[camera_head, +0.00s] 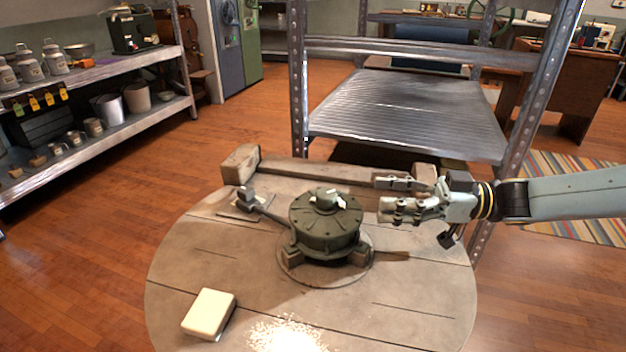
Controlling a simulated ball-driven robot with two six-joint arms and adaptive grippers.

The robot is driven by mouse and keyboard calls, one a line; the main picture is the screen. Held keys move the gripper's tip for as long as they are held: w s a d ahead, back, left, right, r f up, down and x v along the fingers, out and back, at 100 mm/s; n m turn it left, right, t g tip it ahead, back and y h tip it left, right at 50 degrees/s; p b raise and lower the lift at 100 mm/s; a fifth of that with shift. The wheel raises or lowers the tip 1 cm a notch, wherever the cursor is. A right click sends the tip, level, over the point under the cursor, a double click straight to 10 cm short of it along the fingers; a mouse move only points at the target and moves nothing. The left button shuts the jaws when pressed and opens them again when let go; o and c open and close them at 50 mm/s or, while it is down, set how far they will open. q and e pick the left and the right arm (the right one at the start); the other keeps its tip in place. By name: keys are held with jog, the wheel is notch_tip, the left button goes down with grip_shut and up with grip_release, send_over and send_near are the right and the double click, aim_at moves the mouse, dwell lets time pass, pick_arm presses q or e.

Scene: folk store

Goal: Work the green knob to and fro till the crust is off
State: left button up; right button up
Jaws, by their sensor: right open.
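A dark green round device (324,232) stands on a round wooden table (240,285), on a round base plate. On its top sits a green knob (325,199) with pale crust (340,201) on and beside it. A rod runs from the device's left side to a grey block (246,197). My right gripper (380,198) is open and empty, to the right of the knob and close to the device, its fingers pointing left. I cannot tell its exact height above the table. My left gripper is out of view.
A cream block (209,314) and a patch of pale crumbs (285,336) lie on the near part of the table. A wooden beam (310,170) runs along the far edge. A metal rack (405,112) stands behind. Shelves with cans (110,75) are at left.

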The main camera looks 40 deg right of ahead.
aim_at(326, 193)
jog(key=b+x, duration=0.2)
jog(key=x, duration=0.7)
jog(key=shift+w+a+f, duration=0.1)
jog(key=shift+a+f, duration=0.1)
jog(key=shift+a, duration=0.05)
jog(key=shift+w+a, duration=0.4)
jog(key=shift+w, duration=0.05)
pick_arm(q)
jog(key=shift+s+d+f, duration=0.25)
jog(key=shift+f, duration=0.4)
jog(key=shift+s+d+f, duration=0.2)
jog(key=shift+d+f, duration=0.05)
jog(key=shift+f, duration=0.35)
pick_arm(e)
jog(key=shift+r, duration=0.1)
grip_shut()
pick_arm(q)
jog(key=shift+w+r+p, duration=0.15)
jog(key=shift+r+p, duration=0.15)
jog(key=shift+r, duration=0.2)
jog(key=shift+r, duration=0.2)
pick_arm(e)
jog(key=shift+m+t+h, duration=0.3)
jog(key=shift+m, duration=0.1)
